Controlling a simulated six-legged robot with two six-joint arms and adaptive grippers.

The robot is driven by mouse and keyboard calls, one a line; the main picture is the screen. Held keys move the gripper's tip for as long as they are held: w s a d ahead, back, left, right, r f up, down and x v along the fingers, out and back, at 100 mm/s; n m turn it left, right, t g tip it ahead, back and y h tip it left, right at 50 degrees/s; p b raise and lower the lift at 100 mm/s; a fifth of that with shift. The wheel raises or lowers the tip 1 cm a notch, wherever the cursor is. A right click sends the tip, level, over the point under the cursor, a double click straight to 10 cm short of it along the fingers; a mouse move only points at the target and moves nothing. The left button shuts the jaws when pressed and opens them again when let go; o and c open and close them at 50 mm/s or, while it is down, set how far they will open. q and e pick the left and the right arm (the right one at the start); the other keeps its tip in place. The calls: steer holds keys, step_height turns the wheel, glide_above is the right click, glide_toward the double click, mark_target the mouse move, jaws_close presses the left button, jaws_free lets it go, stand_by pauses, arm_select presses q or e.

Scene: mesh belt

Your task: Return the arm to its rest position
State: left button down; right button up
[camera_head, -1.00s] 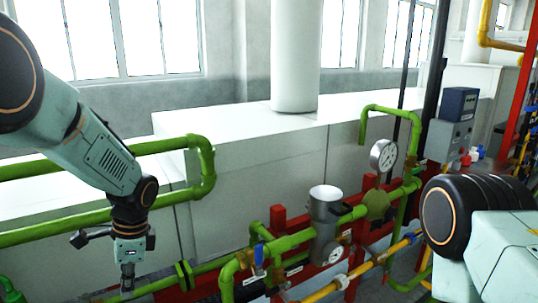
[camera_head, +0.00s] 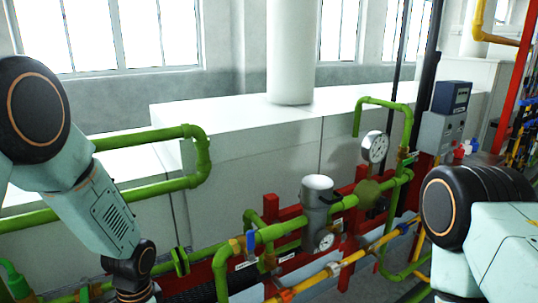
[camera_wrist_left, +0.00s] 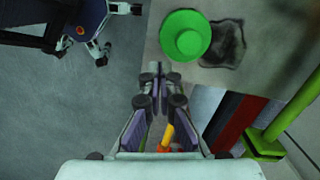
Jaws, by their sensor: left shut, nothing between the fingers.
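My left arm (camera_head: 105,212) comes in from the left in the head view and hangs down. Its wrist is at the bottom edge, and the gripper itself is out of that frame. In the left wrist view my left gripper (camera_wrist_left: 159,80) has its fingers together, empty, above a grey surface.
Green pipes (camera_head: 150,187), a silver valve body (camera_head: 317,212), a pressure gauge (camera_head: 375,147) and a yellow pipe (camera_head: 358,256) run across the front. A white cabinet (camera_head: 250,175) stands behind. A green flanged pipe (camera_wrist_left: 270,138) is at the right in the wrist view.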

arm_select(q)
steer(key=s+d+f+n+h, duration=0.1)
steer(key=s+d+f+n, duration=0.1)
steer(key=s+f, duration=0.35)
steer(key=s+d+f+n, duration=0.2)
steer(key=s+f+n, duration=0.1)
steer(key=s, duration=0.5)
steer(key=s+n+t, duration=0.1)
steer(key=s+n, duration=0.4)
steer(key=s, duration=0.8)
step_height(320, 180, down, 18)
steer(key=b, duration=1.7)
steer(key=shift+w+a, duration=0.35)
steer(key=shift+w, duration=0.05)
steer(key=shift+r, duration=0.1)
